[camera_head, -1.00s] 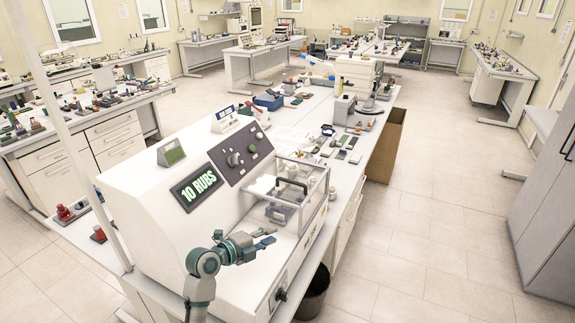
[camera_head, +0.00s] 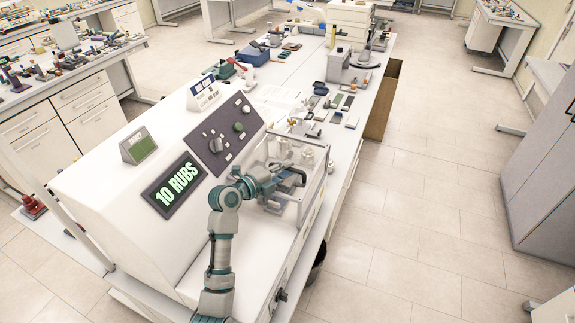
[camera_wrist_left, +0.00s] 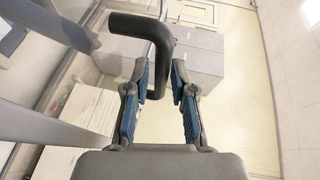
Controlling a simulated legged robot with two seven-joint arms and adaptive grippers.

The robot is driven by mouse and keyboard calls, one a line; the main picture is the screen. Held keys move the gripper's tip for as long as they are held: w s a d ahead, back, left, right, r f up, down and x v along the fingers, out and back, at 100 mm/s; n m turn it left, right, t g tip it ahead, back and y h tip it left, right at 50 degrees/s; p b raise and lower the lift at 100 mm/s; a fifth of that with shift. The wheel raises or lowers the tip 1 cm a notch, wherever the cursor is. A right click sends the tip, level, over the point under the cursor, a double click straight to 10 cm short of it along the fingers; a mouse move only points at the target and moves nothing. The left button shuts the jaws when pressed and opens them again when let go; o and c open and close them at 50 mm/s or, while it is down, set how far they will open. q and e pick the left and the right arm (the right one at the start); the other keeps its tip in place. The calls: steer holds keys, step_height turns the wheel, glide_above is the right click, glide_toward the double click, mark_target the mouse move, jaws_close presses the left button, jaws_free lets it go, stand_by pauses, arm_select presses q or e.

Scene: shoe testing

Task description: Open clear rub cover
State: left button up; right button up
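The clear rub cover (camera_head: 314,193) is a transparent box lid on the right part of the white testing machine (camera_head: 110,222). It looks closed. Its black bent handle (camera_wrist_left: 150,27) fills the upper middle of the left wrist view. My left gripper (camera_head: 297,178) is at the cover and hides most of the handle in the head view. In the left wrist view my left gripper (camera_wrist_left: 161,85) has its blue-padded fingers apart. One leg of the handle reaches down between them, with gaps visible at the sides. Contact cannot be made out. My right gripper is not in view.
The machine's display (camera_head: 175,185) reads "10 RUBS". A dark control panel (camera_head: 226,136) with knobs sits behind it. A black bin (camera_head: 317,262) stands on the floor at the right. Small items lie on the bench behind the machine. The floor at right is clear.

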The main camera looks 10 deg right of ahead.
arm_select(q)
steer(key=shift+x, duration=0.8)
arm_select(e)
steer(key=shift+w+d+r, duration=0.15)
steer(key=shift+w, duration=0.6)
arm_select(q)
steer(key=shift+s+a, duration=0.1)
steer(key=shift+a, duration=0.05)
steer(key=shift+c, duration=0.2)
jaws_close()
steer(key=shift+a, duration=0.1)
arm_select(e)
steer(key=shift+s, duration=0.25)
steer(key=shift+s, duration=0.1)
